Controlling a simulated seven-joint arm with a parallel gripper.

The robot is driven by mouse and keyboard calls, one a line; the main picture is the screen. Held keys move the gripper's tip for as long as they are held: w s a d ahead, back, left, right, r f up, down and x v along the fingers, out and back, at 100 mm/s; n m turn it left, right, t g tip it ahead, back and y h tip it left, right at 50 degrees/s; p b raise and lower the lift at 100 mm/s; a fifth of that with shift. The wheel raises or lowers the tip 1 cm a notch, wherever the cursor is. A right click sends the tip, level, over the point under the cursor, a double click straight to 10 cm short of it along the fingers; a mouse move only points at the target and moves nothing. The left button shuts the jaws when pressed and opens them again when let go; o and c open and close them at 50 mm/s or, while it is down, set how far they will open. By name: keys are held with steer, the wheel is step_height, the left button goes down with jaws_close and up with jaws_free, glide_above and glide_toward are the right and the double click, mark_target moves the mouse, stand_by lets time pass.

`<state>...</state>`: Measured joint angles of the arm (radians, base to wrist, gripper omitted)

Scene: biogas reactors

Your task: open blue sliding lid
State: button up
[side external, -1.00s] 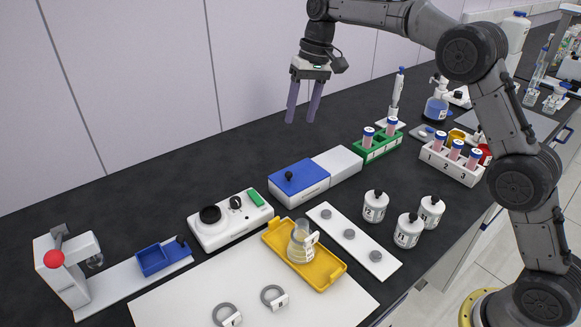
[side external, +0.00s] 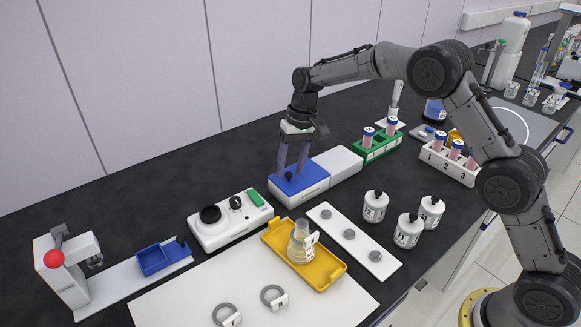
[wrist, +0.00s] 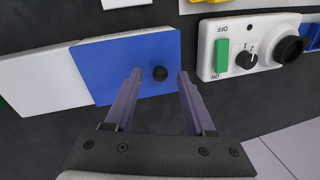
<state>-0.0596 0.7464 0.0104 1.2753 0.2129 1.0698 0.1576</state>
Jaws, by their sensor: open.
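The blue sliding lid (side external: 308,187) covers the left part of a white box (side external: 340,161) in the side view. A small black knob (side external: 289,176) stands on the lid. In the wrist view the blue lid (wrist: 120,62) shows with its black knob (wrist: 160,73) near one end. My gripper (side external: 291,176) is low over the lid, pointing down. Its two fingers (wrist: 158,74) are open, one on each side of the knob, with gaps visible in the wrist view. I cannot tell whether the fingertips touch the lid.
A white device with a green switch (side external: 257,197) and black dial is just left of the box. A green rack (side external: 378,148) with tubes stands to the right. A yellow tray (side external: 325,283) with a flask, a white strip (side external: 352,240) and several white bottles are in front.

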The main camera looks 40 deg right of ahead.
steer(key=shift+f, duration=0.35)
jaws_close()
steer(key=shift+r, duration=0.1)
stand_by(1.1)
